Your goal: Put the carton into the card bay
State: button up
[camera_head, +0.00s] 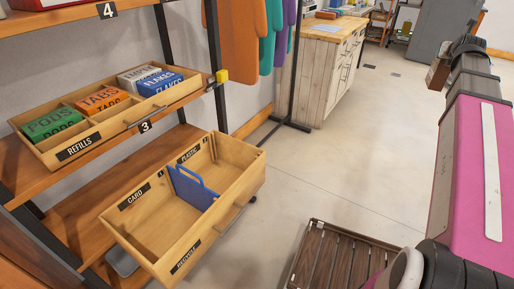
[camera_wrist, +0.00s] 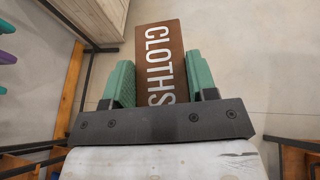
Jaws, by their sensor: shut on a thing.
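A brown carton (camera_wrist: 160,48) lettered CLOTHS is held between the green finger pads of my gripper (camera_wrist: 160,82) in the wrist view. The gripper is shut on it and holds it above the floor. In the head view the carton (camera_head: 437,73) shows small at the upper right, by the end of my arm, far from the drawer. The card bay (camera_head: 158,228) is the near left part of an open wooden drawer labelled RECYCLE, and it looks empty. A blue divider (camera_head: 190,187) parts it from the plastic bay (camera_head: 216,163).
Above the drawer, a shelf holds a REFILLS tray (camera_head: 78,149) with several boxes. A dark slatted crate (camera_head: 340,258) stands on the floor at the bottom centre. A cabinet (camera_head: 322,70) and hanging clothes (camera_head: 244,35) stand behind. The middle floor is clear.

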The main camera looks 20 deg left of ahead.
aim_at(156, 239)
jog(key=k+j+u, duration=0.5)
jog(key=k, duration=0.15)
jog(key=k+j+u, duration=0.45)
jog(key=k+j, duration=0.15)
jog(key=j, duration=0.15)
jog(key=k+j, duration=0.4)
jog(key=j, duration=0.2)
jog(key=i+l, duration=0.25)
